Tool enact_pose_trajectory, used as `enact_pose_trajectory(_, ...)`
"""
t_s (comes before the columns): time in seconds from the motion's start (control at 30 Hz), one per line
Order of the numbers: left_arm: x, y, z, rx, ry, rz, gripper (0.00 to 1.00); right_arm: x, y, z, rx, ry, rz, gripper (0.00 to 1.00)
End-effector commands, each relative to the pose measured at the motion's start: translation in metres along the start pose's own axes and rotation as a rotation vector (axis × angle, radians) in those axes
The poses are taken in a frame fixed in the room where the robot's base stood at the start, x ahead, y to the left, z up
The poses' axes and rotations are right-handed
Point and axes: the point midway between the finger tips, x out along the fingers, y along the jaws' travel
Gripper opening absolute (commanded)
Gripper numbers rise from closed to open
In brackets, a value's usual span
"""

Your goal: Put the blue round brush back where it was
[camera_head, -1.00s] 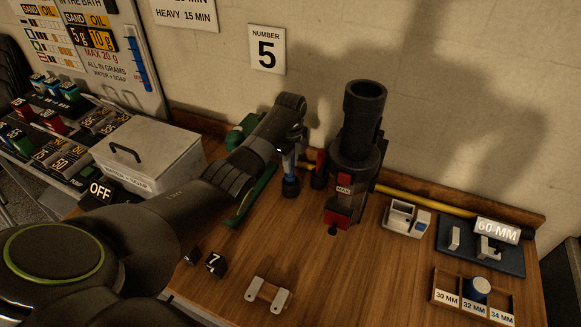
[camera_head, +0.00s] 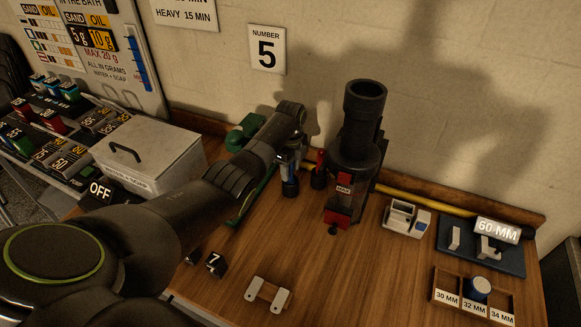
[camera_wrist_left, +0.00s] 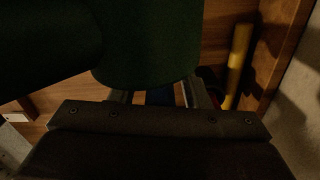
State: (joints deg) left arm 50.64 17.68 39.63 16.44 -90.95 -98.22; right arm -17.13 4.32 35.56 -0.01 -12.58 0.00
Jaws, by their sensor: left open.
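The blue round brush (camera_head: 289,173) stands upright at the back of the bench, its lower end in or on a dark round cup (camera_head: 290,188). My left gripper (camera_head: 290,157) points down over it, open, with its fingers at the brush's upper part. In the left wrist view a patch of blue (camera_wrist_left: 159,97) shows between my finger parts; most of the brush is hidden by my gripper and a dark green shape. Whether the fingers touch the brush I cannot tell. My right gripper is not in view.
A red brush (camera_head: 320,160) in a dark cup stands just right of the blue one. A tall black device (camera_head: 363,125) rises beyond it. A green machine (camera_head: 242,132) is behind my left arm. A yellow rod (camera_head: 425,203) lies along the wall.

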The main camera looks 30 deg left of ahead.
Motion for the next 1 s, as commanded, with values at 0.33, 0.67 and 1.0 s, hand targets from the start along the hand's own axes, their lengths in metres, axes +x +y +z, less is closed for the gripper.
enact_pose_trajectory(0.33, -0.034, -0.001, 0.001, 0.001, -0.001, -0.006, 0.43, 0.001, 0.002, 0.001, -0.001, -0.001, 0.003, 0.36)
enact_pose_trajectory(0.67, -0.1, -0.001, 0.0, 0.0, 0.0, -0.003, 0.43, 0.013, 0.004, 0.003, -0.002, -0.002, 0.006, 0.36)
enact_pose_trajectory(1.0, -0.123, 0.0, 0.0, -0.001, 0.0, 0.0, 0.43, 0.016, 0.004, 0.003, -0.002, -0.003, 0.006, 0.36)
